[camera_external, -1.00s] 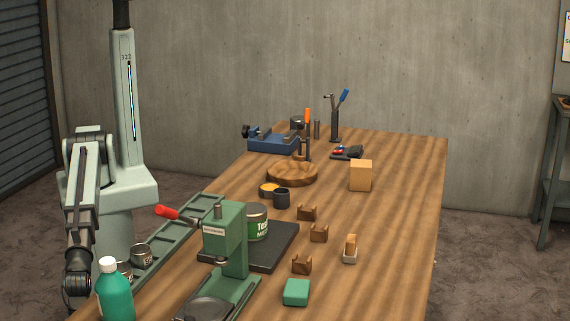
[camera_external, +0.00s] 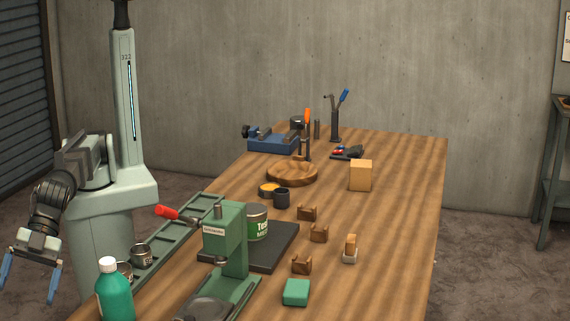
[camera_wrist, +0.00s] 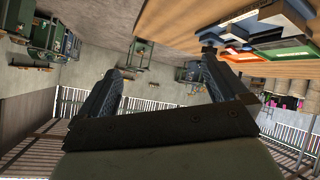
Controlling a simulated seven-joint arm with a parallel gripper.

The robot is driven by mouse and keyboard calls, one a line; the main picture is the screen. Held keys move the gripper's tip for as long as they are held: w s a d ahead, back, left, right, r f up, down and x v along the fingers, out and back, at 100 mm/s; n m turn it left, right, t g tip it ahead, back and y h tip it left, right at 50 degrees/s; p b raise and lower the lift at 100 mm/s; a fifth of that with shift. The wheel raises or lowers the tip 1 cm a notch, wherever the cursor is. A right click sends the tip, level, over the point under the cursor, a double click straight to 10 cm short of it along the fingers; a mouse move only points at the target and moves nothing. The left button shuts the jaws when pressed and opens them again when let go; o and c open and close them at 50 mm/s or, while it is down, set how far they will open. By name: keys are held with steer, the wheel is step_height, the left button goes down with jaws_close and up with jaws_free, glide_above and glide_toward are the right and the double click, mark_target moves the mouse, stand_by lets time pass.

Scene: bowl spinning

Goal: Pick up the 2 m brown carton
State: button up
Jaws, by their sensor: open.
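A tan-brown box-shaped carton (camera_external: 361,175) stands upright on the right side of the wooden table in the external view. No marking can be read on it, and I cannot make it out in the wrist view. My gripper (camera_external: 31,272) is at the lower left of the external view, off the table's left side and far from the carton. Its two blue-grey fingers are spread wide with nothing between them. The open gripper (camera_wrist: 163,88) also shows in the wrist view, tilted, with its fingers apart.
A green press (camera_external: 226,240) and a teal bottle (camera_external: 115,293) stand at the table's near left, between my gripper and the carton. A round wooden board (camera_external: 292,175) lies left of the carton. Small brown blocks (camera_external: 319,234) stand nearer. The table's right strip (camera_external: 405,220) is clear.

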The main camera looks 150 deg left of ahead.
steer(key=w+a+r+n+t+y, duration=0.1)
steer(key=w+a+r, duration=0.1)
steer(key=a+r, duration=0.8)
steer(key=w+a+r+n+t, duration=0.1)
steer(key=w+a+r+t, duration=0.15)
steer(key=a+r, duration=0.75)
steer(key=s+a+f+n+g+y, duration=0.1)
steer(key=a+f+n+g+y, duration=0.1)
steer(key=a, duration=1.6)
steer(key=s+a+f+n+g+y, duration=0.1)
steer(key=s+a+f+g+y, duration=0.15)
steer(key=a, duration=1.65)
steer(key=n+g, duration=0.8)
glide_toward(361, 163)
steer(key=shift+y, duration=0.25)
step_height(361, 163, down, 7)
steer(key=shift+r, duration=0.2)
steer(key=shift+s+d+f, duration=0.1)
steer(key=shift+f, duration=2.45)
